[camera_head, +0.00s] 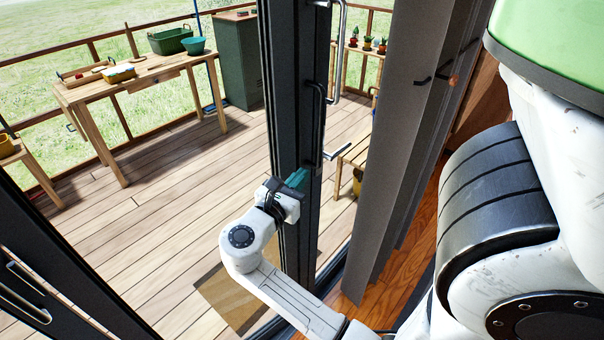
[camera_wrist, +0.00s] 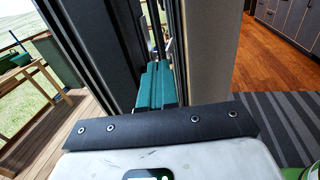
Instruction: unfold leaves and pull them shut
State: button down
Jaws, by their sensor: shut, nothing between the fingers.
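A dark-framed door leaf (camera_head: 290,110) stands nearly edge-on in the middle of the head view, with a stack of leaves folded close to it. In the wrist view the teal fingers (camera_wrist: 157,86) point at the narrow gap beside the dark frame (camera_wrist: 100,50). Another dark leaf (camera_head: 50,290) with a bar handle is at the lower left. The fingertips are partly hidden.
Outside is a wooden deck (camera_head: 150,180) with a workbench (camera_head: 150,72), a green cabinet (camera_head: 235,60) and a railing. Grey upright panels (camera_head: 400,130) stand right of the leaf. Indoors, wood floor and a grey striped rug (camera_wrist: 275,115) show. The opening left of the leaf is clear.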

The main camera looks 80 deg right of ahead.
jog(key=b+v, duration=0.1)
jog(key=v, duration=0.7)
jog(key=shift+a, duration=0.25)
jog(key=shift+w, duration=0.1)
notch_tip(320, 180, down, 13)
jog(key=s+a+m+t+y, duration=0.2)
jog(key=a+m+t+y, duration=0.1)
jog(key=m+t+y, duration=0.3)
jog(key=a+f+m+y, duration=0.4)
jog(key=a+y, duration=0.1)
jog(key=a, duration=0.2)
jog(key=s+a+f+m+t+y, duration=0.1)
jog(key=a+f+m+y, duration=0.2)
jog(key=a, duration=0.5)
jog(key=m+y, duration=0.1)
jog(key=y, duration=0.1)
jog(key=shift+s+a+f+y, duration=0.15)
jog(key=shift+s+f+y, duration=0.15)
jog(key=shift+f, duration=0.1)
jog(key=c, duration=1.8)
grip_release()
